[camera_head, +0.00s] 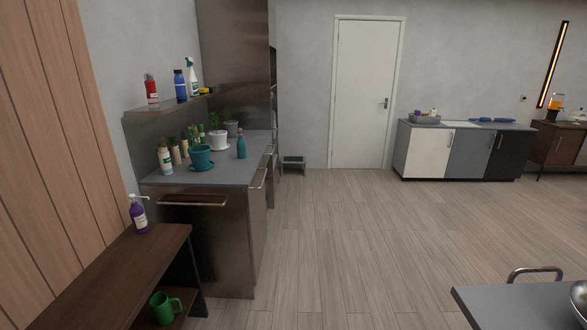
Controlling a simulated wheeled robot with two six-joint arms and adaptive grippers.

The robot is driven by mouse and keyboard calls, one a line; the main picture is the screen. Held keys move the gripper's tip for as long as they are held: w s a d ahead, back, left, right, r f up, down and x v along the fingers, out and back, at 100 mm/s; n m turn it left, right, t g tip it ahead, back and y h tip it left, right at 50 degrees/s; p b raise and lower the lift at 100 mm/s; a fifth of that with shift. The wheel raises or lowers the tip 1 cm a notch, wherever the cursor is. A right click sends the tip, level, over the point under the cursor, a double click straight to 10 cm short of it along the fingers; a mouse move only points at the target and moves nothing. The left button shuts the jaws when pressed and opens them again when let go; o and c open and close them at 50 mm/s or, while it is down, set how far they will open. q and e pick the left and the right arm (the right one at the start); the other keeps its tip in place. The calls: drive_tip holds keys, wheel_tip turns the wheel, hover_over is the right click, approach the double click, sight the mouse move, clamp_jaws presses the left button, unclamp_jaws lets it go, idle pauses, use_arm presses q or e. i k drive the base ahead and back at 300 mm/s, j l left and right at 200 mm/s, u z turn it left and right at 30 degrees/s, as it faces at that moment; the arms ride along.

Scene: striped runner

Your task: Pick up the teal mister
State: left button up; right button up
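A small teal bottle with a narrow neck, which looks like the teal mister (241,147), stands upright on the grey counter (225,180) at the left. It is near the counter's right side, to the right of a teal pot. Nothing covers it in the head view. Neither of my grippers shows in this view.
Around it stand a teal pot on a saucer (201,157), a white pot (218,140) and several bottles. A shelf (160,108) with bottles hangs above. A dark wooden bench (110,275) stands in front. The floor (350,240) is clear to the right.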

sight(241, 144)
drive_tip(key=i+l+u, duration=0.25)
drive_tip(key=i+u, duration=0.2)
drive_tip(key=i, duration=0.35)
drive_tip(key=i+l+u, duration=0.45)
drive_tip(key=i, duration=0.3)
drive_tip(key=i+l+u, duration=0.5)
drive_tip(key=i+l, duration=0.2)
drive_tip(key=l, duration=0.1)
